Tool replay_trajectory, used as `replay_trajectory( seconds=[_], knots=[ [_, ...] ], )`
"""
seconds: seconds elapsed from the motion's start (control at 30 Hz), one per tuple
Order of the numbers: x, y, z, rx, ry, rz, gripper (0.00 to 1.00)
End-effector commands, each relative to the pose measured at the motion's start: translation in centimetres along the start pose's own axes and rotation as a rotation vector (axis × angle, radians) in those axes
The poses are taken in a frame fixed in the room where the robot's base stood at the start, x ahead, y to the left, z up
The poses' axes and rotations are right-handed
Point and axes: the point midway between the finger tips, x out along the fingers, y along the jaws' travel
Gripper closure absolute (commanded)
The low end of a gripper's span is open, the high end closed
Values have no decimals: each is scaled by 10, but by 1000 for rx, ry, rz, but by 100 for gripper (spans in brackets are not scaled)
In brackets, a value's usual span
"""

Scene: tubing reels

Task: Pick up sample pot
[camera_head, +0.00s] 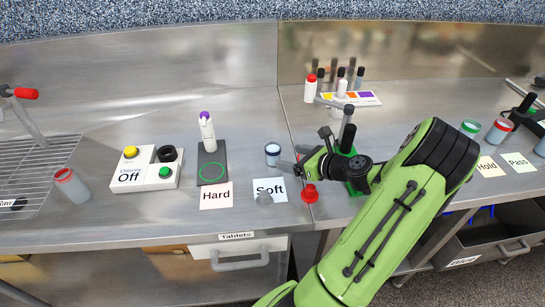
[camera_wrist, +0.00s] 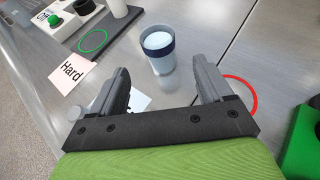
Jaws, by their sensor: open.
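A translucent sample pot with a dark blue band and a pale top (camera_head: 272,155) stands upright on the steel bench, just above the "Soft" card. In the wrist view the pot (camera_wrist: 158,48) is ahead of my gripper, roughly in line with the gap between the fingers. My gripper (camera_wrist: 165,82) is open and empty, with one grey finger on each side of the gap. In the head view my gripper (camera_head: 290,168) is close to the right of the pot, its fingers partly hidden by my wrist. No contact with the pot is visible.
A "Soft" card (camera_head: 269,190), a small grey knob (camera_head: 265,198) and a red round piece (camera_head: 309,192) lie near the front. A dark pad with a bottle (camera_head: 207,128) and a switch box (camera_head: 146,170) stand left. Another pot, red-rimmed (camera_head: 71,186), is far left.

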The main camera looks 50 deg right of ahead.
Motion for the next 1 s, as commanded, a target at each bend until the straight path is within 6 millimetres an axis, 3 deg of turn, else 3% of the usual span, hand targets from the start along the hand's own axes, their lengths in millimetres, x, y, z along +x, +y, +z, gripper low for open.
replay_trajectory(
  seconds=[0.1,0.27,0.47,0.73,1.0],
  knots=[
    [26,1,-1,-2,-1,3,21],
    [44,1,-1,-3,0,2,21],
    [81,2,-1,-5,2,4,21],
    [87,1,0,-3,2,0,21],
    [87,1,0,-3,2,1,61]
  ],
)
